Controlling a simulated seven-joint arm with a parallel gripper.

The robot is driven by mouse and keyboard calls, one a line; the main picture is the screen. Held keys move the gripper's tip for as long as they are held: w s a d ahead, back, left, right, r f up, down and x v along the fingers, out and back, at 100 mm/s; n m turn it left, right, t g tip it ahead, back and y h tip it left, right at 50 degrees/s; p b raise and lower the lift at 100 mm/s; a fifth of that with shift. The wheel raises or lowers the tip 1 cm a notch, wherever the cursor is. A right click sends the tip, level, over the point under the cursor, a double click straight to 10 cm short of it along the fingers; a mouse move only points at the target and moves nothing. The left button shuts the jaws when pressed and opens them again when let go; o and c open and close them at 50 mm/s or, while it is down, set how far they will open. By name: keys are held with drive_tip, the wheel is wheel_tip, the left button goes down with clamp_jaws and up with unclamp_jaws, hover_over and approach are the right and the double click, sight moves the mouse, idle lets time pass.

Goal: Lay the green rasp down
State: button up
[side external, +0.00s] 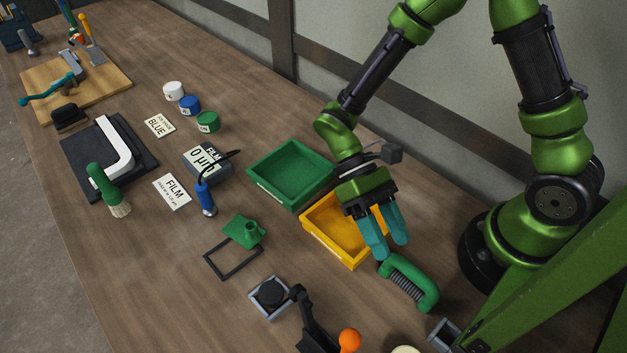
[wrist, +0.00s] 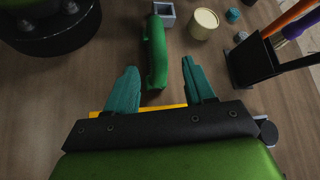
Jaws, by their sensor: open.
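The green rasp (side external: 411,280) lies on the wooden table just in front of the yellow tray, to the right of its near corner. It has a curved green handle and a ridged grey part along one side. In the wrist view the green rasp (wrist: 155,50) lies lengthwise beyond and between my fingers. My gripper (side external: 390,252) is open, its teal fingers pointing down beside the rasp's upper end. In the wrist view my gripper (wrist: 157,76) shows its two fingers spread apart with nothing held between them. Whether the fingertips touch the rasp is not clear.
The yellow tray (side external: 327,248) is under my gripper, with a green tray (side external: 263,187) behind it. Bare table lies left of the rasp.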

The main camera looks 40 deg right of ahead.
drive_tip(key=w+d+r+m+t, duration=0.2)
drive_tip(key=w+d+r+t, duration=0.25)
drive_tip(key=w, duration=0.55)
drive_tip(key=s+d+r+m+t, duration=0.1)
drive_tip(key=d+r+m+t, duration=0.1)
drive_tip(key=d+r+t, duration=0.2)
drive_tip(key=s+d+r+m+t, duration=0.2)
drive_tip(key=d+r+t, duration=0.2)
drive_tip(key=r+t, duration=0.6)
drive_tip(key=shift+d+r+h, duration=0.25)
drive_tip(key=shift+r+h, duration=0.05)
